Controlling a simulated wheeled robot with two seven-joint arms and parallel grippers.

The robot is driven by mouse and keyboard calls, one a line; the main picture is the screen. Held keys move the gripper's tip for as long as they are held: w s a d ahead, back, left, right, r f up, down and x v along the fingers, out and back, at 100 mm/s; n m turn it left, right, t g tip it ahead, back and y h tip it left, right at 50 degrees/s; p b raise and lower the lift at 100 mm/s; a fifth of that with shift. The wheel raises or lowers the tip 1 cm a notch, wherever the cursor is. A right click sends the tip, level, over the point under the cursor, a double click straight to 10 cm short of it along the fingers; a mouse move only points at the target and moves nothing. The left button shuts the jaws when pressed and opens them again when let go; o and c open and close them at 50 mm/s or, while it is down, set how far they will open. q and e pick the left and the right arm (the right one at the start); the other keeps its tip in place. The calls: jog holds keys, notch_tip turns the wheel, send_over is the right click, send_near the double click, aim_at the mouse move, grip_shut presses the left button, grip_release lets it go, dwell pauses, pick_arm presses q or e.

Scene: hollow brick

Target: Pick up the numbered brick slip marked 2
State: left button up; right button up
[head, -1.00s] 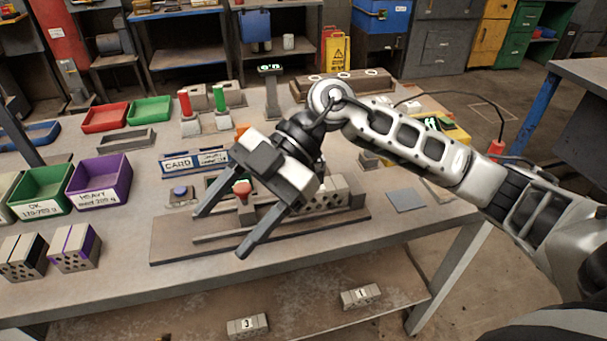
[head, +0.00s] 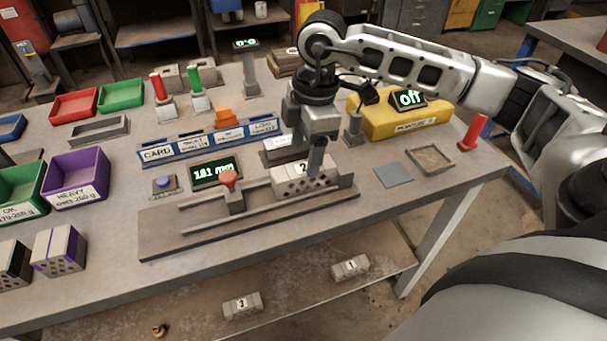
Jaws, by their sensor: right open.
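The brick slip marked 2 (head: 290,184) is a pale grey block with holes in its front face. It lies in the long dark fixture (head: 165,236) on the table, near the fixture's right end. My right gripper (head: 308,165) points down over this brick. One finger stands in front of the brick's top edge, beside the number; the other finger is mostly hidden. The jaws are open, and I cannot tell whether they touch the brick. My left gripper is out of view.
A red-knobbed stop (head: 229,180) stands on the fixture left of the brick, with a green-lit display (head: 215,173) behind. Bricks 1 (head: 350,266) and 3 (head: 242,305) lie on the lower shelf. A yellow unit (head: 390,120) reading "off" and a shallow tray (head: 430,160) stand right.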

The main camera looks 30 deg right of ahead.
aim_at(304, 167)
jog(key=shift+w+a+f+p, duration=0.1)
jog(key=shift+f+p, duration=0.2)
jog(key=shift+f, duration=1.15)
jog(key=shift+w+f+p, duration=0.1)
jog(key=shift+f+p, duration=0.15)
jog(key=shift+f, duration=1.15)
jog(key=c, duration=1.2)
